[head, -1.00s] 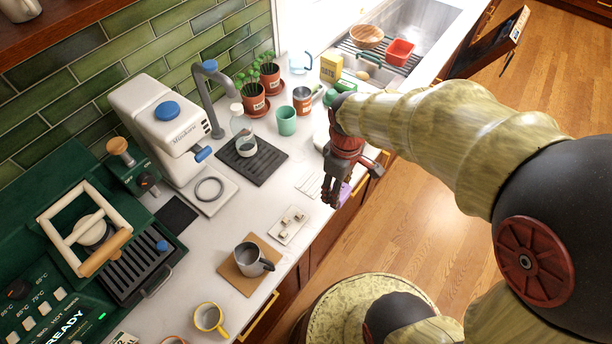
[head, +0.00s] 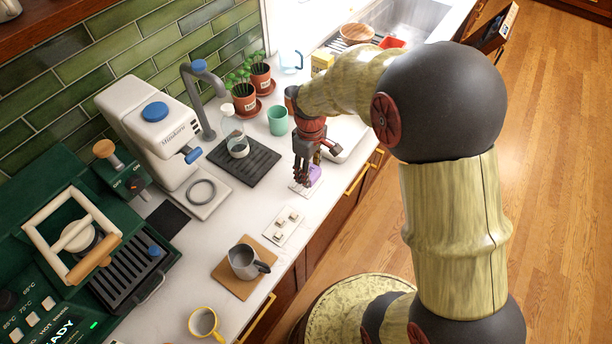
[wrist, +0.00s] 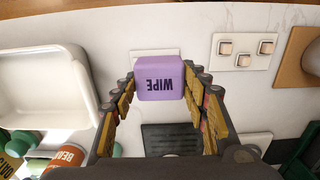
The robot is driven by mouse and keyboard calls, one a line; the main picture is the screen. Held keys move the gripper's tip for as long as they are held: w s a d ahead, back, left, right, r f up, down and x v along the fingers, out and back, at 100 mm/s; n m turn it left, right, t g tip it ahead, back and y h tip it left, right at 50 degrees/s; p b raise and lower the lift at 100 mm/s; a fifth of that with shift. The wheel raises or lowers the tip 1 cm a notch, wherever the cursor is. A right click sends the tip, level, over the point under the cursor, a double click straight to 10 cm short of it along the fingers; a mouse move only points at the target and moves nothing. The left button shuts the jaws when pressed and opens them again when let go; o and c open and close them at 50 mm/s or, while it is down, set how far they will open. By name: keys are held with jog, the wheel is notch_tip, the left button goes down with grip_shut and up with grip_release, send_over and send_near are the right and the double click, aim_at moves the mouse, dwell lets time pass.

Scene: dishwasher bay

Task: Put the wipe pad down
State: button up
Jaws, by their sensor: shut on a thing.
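The wipe pad (wrist: 160,78) is a purple block marked "WIPE". In the wrist view it sits between the fingertips of my gripper (wrist: 158,88), which is shut on it. In the head view the purple pad (head: 314,175) shows beside my dark gripper fingers (head: 303,178), over a white card (head: 303,188) on the counter. A strip of this card also shows behind the pad in the wrist view. I cannot tell whether the pad touches the card, since its underside is hidden.
A white plate with small blocks (head: 284,226) and a grey mug (head: 243,262) on a brown mat lie nearer along the counter. A black drip mat (head: 262,166) is to the left. A white tray (wrist: 45,85) is close by in the wrist view. The counter edge is right of my gripper.

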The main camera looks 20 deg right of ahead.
jog(key=shift+w+a+f, duration=0.1)
jog(key=shift+w+f, duration=0.5)
jog(key=shift+f, duration=0.15)
jog(key=f, duration=0.3)
jog(key=shift+w+a+f, duration=0.1)
jog(key=shift+w+f, duration=0.15)
jog(key=shift+w, duration=0.15)
jog(key=o, duration=0.9)
jog(key=shift+f, duration=0.1)
jog(key=shift+o, duration=0.6)
jog(key=shift+f+b, duration=0.1)
jog(key=shift+b, duration=0.3)
